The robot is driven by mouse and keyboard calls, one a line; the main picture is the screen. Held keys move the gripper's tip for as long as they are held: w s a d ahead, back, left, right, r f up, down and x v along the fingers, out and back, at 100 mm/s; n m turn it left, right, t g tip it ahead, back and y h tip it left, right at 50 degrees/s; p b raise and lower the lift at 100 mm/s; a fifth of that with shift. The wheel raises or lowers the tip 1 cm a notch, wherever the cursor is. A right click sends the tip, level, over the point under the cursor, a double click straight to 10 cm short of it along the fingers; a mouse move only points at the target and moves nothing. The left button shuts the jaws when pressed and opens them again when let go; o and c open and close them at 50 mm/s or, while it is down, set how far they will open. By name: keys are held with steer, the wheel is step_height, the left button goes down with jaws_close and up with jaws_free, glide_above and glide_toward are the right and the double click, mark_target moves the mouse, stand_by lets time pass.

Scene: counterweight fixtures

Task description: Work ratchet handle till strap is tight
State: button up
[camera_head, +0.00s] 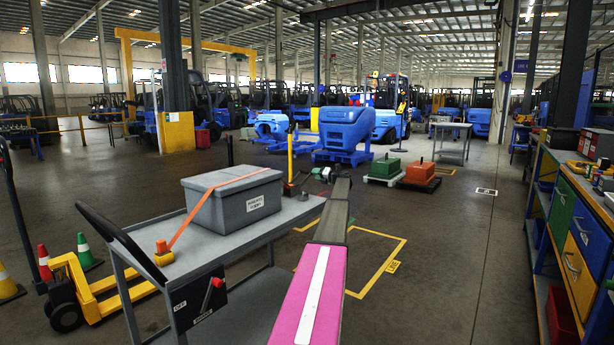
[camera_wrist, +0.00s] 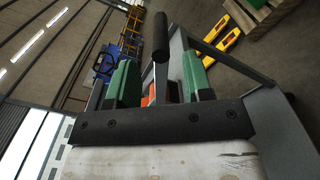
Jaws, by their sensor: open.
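A grey lidded box (camera_head: 235,203) sits on a grey cart (camera_head: 172,268). An orange strap (camera_head: 205,202) runs over its lid and down to an orange ratchet piece (camera_head: 163,254) at the cart's near left corner. A thick black bar (camera_head: 120,240) slants up beside that piece. A dark panel (camera_head: 197,297) below carries a red-knobbed lever (camera_head: 212,288). My gripper (camera_head: 320,174) is at the cart's far right end, apart from the ratchet piece. In the wrist view its green fingers (camera_wrist: 161,82) are open, with a black cylinder (camera_wrist: 160,38) showing between and beyond them; I cannot tell what it belongs to.
A yellow pallet jack (camera_head: 100,290) and cones (camera_head: 44,262) stand left of the cart. A drawer workbench (camera_head: 576,225) lines the right. Floor between cart and workbench is mostly clear.

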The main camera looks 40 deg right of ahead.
mark_target(309, 173)
steer(key=x, duration=0.5)
steer(key=shift+w, duration=0.35)
steer(key=shift+a, duration=0.1)
jaws_close()
steer(key=shift+r, duration=0.1)
